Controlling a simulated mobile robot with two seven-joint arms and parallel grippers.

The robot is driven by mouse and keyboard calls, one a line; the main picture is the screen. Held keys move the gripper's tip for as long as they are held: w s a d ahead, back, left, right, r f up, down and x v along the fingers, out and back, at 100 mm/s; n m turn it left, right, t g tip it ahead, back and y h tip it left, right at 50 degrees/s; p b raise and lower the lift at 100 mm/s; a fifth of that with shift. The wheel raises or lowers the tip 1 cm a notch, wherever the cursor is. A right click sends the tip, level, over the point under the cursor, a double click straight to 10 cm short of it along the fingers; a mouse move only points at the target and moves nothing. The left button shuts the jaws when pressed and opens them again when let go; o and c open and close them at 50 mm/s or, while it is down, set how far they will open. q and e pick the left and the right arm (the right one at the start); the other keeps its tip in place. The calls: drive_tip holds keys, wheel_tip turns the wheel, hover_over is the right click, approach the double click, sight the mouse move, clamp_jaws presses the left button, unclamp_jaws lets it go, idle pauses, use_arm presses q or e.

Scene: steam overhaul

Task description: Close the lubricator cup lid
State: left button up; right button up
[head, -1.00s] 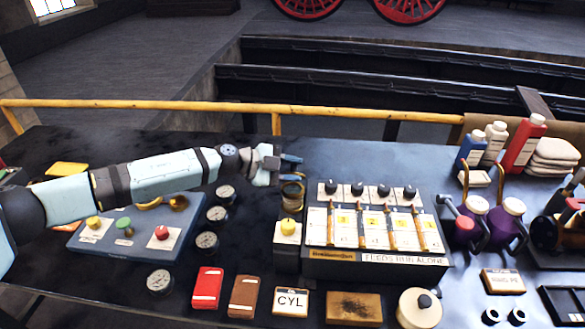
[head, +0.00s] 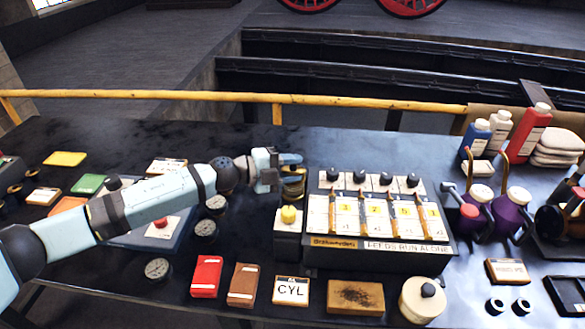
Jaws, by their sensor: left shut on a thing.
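The lubricator box (head: 375,258) stands at the middle of the bench, with a white numbered front, brass-coloured levers and black knobs on top. The small brass lubricator cup (head: 293,192) is at its left end, behind the yellow button (head: 289,214). My left gripper (head: 291,172) reaches in from the left and is shut at the top of the cup, on what looks like its lid. The fingers hide most of the lid, so I cannot tell its exact angle. My right gripper is not in view.
Round gauges (head: 205,230) stand left of the box. A red block (head: 206,276), a CYL card (head: 291,290) and a cream pot (head: 423,299) line the front. Purple oil cans (head: 512,208) and bottles stand at right. A yellow rail (head: 220,97) runs behind.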

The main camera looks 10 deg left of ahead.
use_arm(q)
drive_tip(key=shift+w+r, duration=0.1)
drive_tip(key=shift+r, duration=0.1)
idle(0.3)
drive_tip(key=o, duration=0.7)
drive_tip(key=shift+o, duration=0.2)
drive_tip(key=shift+f, duration=0.1)
drive_tip(key=shift+s+f, duration=0.2)
drive_tip(key=shift+f, duration=0.05)
